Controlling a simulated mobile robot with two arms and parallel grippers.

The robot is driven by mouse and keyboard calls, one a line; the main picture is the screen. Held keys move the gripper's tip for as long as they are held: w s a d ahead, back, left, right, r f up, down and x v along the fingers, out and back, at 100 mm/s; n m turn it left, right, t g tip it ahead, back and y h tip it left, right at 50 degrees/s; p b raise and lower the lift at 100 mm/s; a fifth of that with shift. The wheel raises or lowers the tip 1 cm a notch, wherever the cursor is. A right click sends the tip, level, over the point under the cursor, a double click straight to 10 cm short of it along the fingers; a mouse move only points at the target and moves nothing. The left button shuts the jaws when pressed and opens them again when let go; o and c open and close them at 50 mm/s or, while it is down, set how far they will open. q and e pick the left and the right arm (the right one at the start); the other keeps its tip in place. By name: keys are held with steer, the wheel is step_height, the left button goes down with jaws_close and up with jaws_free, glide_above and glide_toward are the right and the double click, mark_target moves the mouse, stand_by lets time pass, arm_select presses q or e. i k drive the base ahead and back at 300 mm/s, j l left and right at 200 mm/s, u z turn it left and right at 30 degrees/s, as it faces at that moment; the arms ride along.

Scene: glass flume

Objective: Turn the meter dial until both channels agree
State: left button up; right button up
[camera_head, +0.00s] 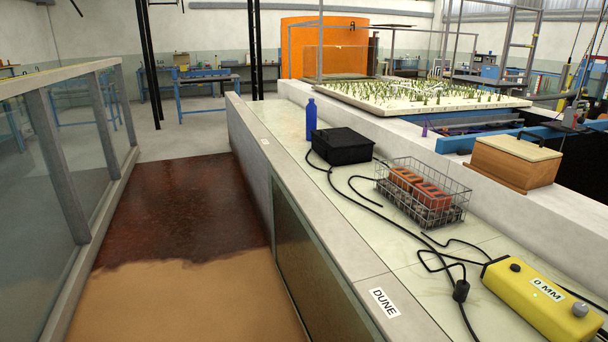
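A yellow meter box (542,299) lies on the light counter at the lower right. Its label (548,288) reads "0 MM". A dark knob (515,267) sits near its left end and a grey knob (580,310) near its right end. A small green light shows on its top. Which knob is the dial, and what the channels read, I cannot tell. Black cables (440,262) run over the counter beside the meter. Neither of my grippers shows in the head view.
A wire basket (463,202) with red bricks (418,187), a black box (342,146) and a blue bottle (311,118) stand along the counter. A wooden box (514,163) sits on the ledge behind. A "DUNE" label (384,303) marks the counter edge. The sand-floored flume lies left.

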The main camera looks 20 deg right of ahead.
mark_target(579, 309)
steer(key=i+z, duration=0.3)
steer(key=z, duration=0.15)
steer(key=i+j+z, duration=0.15)
steer(key=i+z, duration=0.15)
steer(key=z, duration=0.2)
steer(key=i+j+z, duration=0.25)
steer(key=z, duration=0.2)
